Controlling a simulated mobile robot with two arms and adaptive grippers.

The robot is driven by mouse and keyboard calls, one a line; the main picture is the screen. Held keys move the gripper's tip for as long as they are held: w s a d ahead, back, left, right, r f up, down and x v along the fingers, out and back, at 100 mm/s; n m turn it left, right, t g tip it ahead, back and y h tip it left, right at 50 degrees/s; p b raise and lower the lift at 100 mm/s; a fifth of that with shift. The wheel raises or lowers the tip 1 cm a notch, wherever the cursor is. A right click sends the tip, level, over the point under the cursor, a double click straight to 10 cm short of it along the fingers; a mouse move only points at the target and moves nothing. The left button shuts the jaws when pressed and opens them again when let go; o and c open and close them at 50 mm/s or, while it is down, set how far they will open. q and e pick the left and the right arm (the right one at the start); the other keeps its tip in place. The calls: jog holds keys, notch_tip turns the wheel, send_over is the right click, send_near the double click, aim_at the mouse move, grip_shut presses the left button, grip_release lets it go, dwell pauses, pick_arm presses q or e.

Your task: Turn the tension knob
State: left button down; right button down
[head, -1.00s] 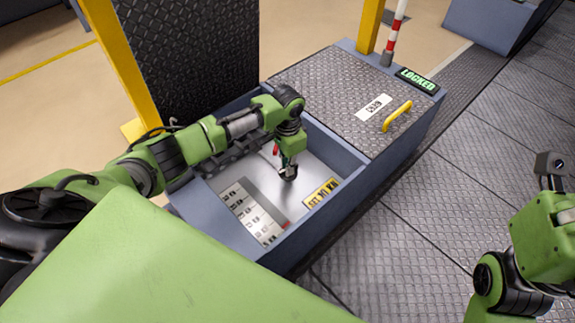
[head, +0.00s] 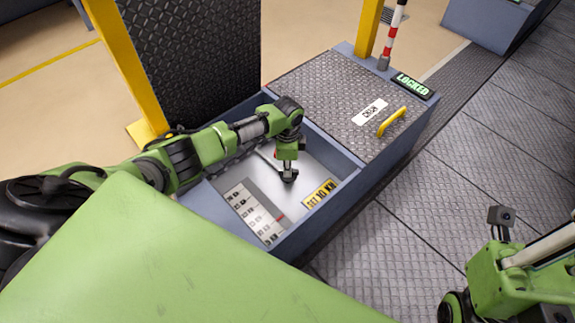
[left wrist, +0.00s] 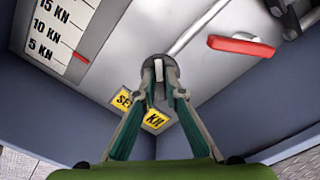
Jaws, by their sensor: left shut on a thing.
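The dark tension knob (head: 289,176) stands on the bright floor plate of an open blue-grey bay. My left gripper (head: 288,167) reaches down onto it from above. In the left wrist view, the green-sided fingers (left wrist: 160,92) are shut on the knob (left wrist: 158,66). A yellow sign (head: 320,193) reads SET 10 KN. My right arm shows at the right edge of the head view, but its gripper is out of frame.
A red lever (left wrist: 240,45) is near the knob. Bay walls (head: 335,207) surround the plate closely. A closed tread-plate lid with a yellow handle (head: 392,121) adjoins the bay, beside a LOCKED display (head: 411,84). A yellow post (head: 368,28) stands behind.

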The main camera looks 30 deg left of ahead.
pick_arm(q)
jog(key=shift+m, duration=0.4)
jog(key=c, duration=2.1)
grip_release()
notch_tip(320, 180, up, 12)
